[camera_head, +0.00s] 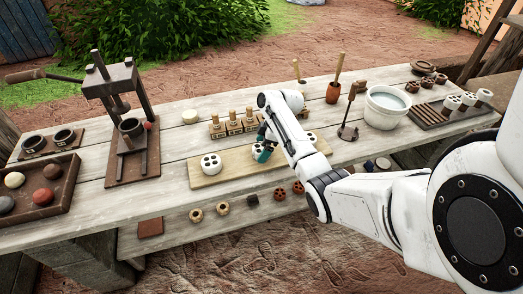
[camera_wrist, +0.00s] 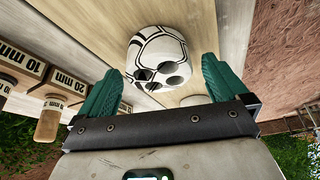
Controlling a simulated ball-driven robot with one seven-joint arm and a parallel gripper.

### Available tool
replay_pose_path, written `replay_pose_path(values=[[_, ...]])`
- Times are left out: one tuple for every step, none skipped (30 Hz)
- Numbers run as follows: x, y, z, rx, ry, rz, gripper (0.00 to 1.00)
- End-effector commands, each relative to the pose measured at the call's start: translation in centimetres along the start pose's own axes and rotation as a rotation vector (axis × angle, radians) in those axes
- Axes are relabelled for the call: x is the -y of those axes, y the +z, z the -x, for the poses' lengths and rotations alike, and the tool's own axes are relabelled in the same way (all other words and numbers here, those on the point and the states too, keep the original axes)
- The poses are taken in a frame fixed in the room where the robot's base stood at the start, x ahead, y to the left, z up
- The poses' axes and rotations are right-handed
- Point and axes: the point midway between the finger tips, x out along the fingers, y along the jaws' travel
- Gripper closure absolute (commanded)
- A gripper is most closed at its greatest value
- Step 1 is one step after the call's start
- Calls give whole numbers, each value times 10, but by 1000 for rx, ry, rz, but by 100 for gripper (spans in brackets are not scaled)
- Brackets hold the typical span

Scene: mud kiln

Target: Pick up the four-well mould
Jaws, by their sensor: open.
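Three white round moulds with dark wells stand on a pale board (camera_head: 205,183): a left one (camera_head: 211,163), one in the middle partly hidden by my gripper, and a right one (camera_head: 311,138) partly behind my arm. My gripper (camera_head: 262,152) is low over the middle of the board. In the wrist view, my gripper (camera_wrist: 162,80) is open, with its green fingers apart. A white mould (camera_wrist: 157,48) with black lines and several wells lies ahead, roughly between the fingertips. I cannot tell its exact well count or any contact.
Stamps with wooden handles (camera_head: 234,124) stand close behind the board; their size labels show in the wrist view (camera_wrist: 65,80). A press (camera_head: 128,130) stands left. A white bucket (camera_head: 385,107) and a dark stand (camera_head: 349,120) are right. Small rings (camera_head: 222,208) lie on the lower front shelf.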

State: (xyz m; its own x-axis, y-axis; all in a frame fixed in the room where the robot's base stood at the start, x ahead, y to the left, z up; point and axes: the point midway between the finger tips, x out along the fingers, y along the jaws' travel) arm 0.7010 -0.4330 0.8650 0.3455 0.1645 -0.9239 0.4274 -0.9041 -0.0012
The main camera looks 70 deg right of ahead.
Motion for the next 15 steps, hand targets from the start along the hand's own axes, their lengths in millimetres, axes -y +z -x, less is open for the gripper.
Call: replay_pose_path(values=[[0,0,-6,1,-2,0,0],[0,0,-9,1,-1,0,0],[0,0,-12,1,0,0,0],[0,0,-14,1,0,0,0],[0,0,-15,1,0,0,0],[0,0,-16,1,1,0,0],[0,0,-16,0,1,0,0],[0,0,-16,0,1,1,0],[0,0,-16,0,1,1,0],[0,0,-16,0,1,1,0],[0,0,-16,0,1,0,0],[0,0,-16,0,1,0,1],[0,0,-16,0,1,0,4],[0,0,-16,0,1,0,7],[0,0,-16,0,1,0,11]])
